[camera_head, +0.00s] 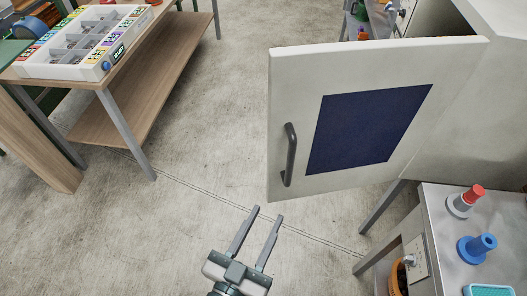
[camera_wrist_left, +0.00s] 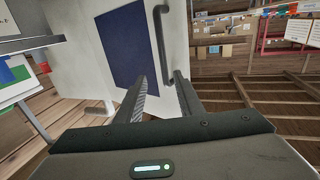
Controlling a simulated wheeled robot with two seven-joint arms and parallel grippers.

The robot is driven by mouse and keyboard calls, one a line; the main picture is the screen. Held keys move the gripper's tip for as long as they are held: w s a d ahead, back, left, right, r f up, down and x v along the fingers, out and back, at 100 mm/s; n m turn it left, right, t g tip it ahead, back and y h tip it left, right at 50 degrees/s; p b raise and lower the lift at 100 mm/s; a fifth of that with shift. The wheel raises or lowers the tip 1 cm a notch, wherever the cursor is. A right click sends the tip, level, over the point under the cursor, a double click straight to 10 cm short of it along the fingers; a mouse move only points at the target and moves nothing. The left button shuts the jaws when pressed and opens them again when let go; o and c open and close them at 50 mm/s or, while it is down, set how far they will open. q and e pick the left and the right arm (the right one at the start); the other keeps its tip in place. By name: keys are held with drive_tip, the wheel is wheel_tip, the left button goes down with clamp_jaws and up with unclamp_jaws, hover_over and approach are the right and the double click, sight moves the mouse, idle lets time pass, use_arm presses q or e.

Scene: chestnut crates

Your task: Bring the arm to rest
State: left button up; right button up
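My left gripper (camera_head: 266,217) is open and empty, over the floor just in front of and below the white cabinet door. Its two fingers also show apart in the left wrist view (camera_wrist_left: 157,82), with nothing between them. The door (camera_head: 295,90) stands open, with a dark blue panel (camera_head: 365,128) and a grey bar handle (camera_head: 290,155). The handle also shows in the left wrist view (camera_wrist_left: 163,40), beyond the fingers and apart from them. My right gripper is in neither view.
A metal table (camera_head: 440,205) at the lower right holds a red-topped piece (camera_head: 465,201) and a blue piece (camera_head: 477,248). A wooden workbench (camera_head: 150,50) at the upper left carries a white compartment tray (camera_head: 60,70). The concrete floor (camera_head: 210,140) between them is clear.

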use_arm(q)
drive_tip(key=s+a+f+g+y, duration=0.1)
drive_tip(key=a+f+g, duration=0.1)
drive_tip(key=f, duration=1.2)
drive_tip(key=s+a+f+g+y, duration=0.1)
drive_tip(key=s+a+f+g, duration=0.15)
drive_tip(key=f, duration=1.05)
drive_tip(key=s+a+f+g+y, duration=0.1)
drive_tip(key=a+f+g, duration=0.15)
drive_tip(key=f, duration=1.15)
drive_tip(key=s+a+f+n+g+y, duration=0.1)
drive_tip(key=s+a+f+g+y, duration=0.1)
drive_tip(key=s+a+f, duration=0.6)
drive_tip(key=s+a+f+n+g+y, duration=0.1)
drive_tip(key=s+a+f+g+y, duration=0.1)
drive_tip(key=s+a+f+g, duration=0.3)
drive_tip(key=s+a+f, duration=0.4)
drive_tip(key=s+f, duration=0.3)
drive_tip(key=f, duration=0.2)
drive_tip(key=shift+s+a+f+n+g, duration=0.2)
drive_tip(key=shift+s+f+n+g, duration=0.05)
drive_tip(key=shift+s+n+g, duration=0.05)
drive_tip(key=shift+w, duration=0.2)
